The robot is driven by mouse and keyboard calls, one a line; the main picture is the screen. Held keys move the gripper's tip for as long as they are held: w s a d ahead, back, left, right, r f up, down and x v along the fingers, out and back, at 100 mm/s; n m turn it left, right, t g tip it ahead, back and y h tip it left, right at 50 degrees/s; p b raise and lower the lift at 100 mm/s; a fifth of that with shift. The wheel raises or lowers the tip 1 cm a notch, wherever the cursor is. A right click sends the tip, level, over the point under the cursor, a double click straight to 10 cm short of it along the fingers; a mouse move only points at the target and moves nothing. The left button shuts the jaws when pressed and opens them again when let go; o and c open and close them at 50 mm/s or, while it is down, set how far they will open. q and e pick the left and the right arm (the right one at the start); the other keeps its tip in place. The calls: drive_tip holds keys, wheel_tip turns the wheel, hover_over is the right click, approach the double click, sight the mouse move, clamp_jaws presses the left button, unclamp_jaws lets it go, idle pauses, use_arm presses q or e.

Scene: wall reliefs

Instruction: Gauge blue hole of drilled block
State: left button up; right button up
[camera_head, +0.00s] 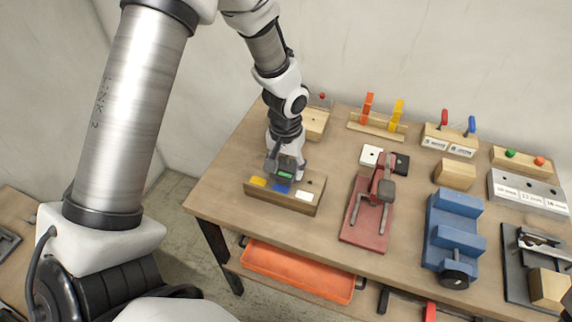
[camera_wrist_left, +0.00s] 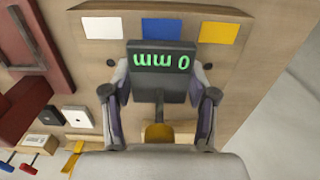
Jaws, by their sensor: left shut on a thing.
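The drilled block (camera_head: 262,198) lies on the left part of the table. It has a yellow label (camera_head: 258,181), a blue label (camera_head: 281,188) and a white label (camera_head: 304,196). My left gripper (camera_head: 287,165) is shut on a dark gauge (camera_wrist_left: 160,85) with a green display reading 0 mm, upside down in the left wrist view. The gauge is over the block by the blue label (camera_wrist_left: 161,27). Dark holes show by the white label (camera_wrist_left: 102,27) and yellow label (camera_wrist_left: 220,33); the blue hole is hidden behind the gauge. I cannot tell whether the gauge touches the block.
A red clamp stand (camera_head: 368,220) is right of the block, then a blue vice-like fixture (camera_head: 453,235). A rack with orange and yellow pegs (camera_head: 377,125) and a wooden box (camera_head: 314,124) stand behind. An orange tray (camera_head: 300,270) is below the tabletop.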

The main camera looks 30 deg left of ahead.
use_arm(q)
drive_tip(key=o, duration=1.4)
wheel_tip(320, 180, up, 12)
drive_tip(key=shift+r, duration=0.1)
